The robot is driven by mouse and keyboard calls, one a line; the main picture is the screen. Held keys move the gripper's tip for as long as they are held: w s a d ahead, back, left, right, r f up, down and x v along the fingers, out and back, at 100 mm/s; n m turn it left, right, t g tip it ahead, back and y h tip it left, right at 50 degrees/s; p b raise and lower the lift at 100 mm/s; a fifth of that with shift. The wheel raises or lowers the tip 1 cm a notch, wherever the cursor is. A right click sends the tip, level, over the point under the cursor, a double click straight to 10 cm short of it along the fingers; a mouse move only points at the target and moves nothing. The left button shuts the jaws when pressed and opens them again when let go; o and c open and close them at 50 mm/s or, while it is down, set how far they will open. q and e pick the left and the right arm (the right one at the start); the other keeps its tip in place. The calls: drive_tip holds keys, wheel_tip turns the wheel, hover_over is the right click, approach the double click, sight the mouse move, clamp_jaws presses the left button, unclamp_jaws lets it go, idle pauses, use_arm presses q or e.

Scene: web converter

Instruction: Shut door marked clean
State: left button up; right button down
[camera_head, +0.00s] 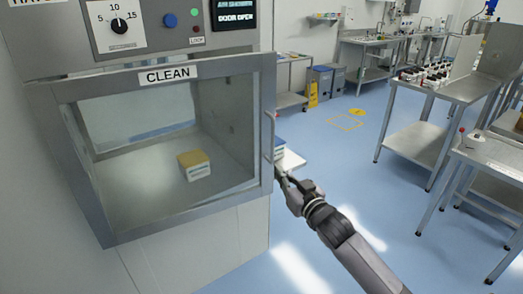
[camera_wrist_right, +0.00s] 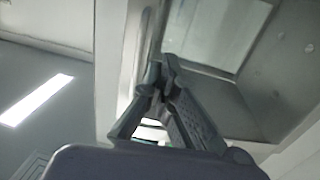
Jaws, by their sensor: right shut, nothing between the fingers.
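The door marked CLEAN (camera_head: 262,95) is a metal-framed glass door at the left in the head view, with its label at the top and a vertical bar handle (camera_head: 269,135) on its right edge. It appears to stand ajar; the exact gap is unclear. Through the glass I see a small white box with a yellow top (camera_head: 194,165) in the chamber. My right gripper (camera_head: 281,177) is shut and empty, by the lower end of the handle. In the right wrist view its fingertips (camera_wrist_right: 163,72) are together beside the door frame; contact cannot be told. My left gripper is out of view.
A control panel (camera_head: 178,45) above the door has a dial, a blue button, lights and a display reading "DOOR OPEN". Steel tables (camera_head: 460,90) with bottles stand at the right. Blue floor (camera_head: 375,170) between is clear.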

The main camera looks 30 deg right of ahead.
sight(257, 149)
drive_tip(key=w+p, duration=0.1)
drive_tip(key=w, duration=0.2)
drive_tip(key=w+p, duration=0.1)
drive_tip(key=w, duration=0.3)
drive_tip(key=w+p, duration=0.1)
drive_tip(key=w, duration=0.3)
drive_tip(key=shift+d+r, duration=0.1)
drive_tip(key=shift+d, duration=0.25)
drive_tip(key=shift+w, duration=0.7)
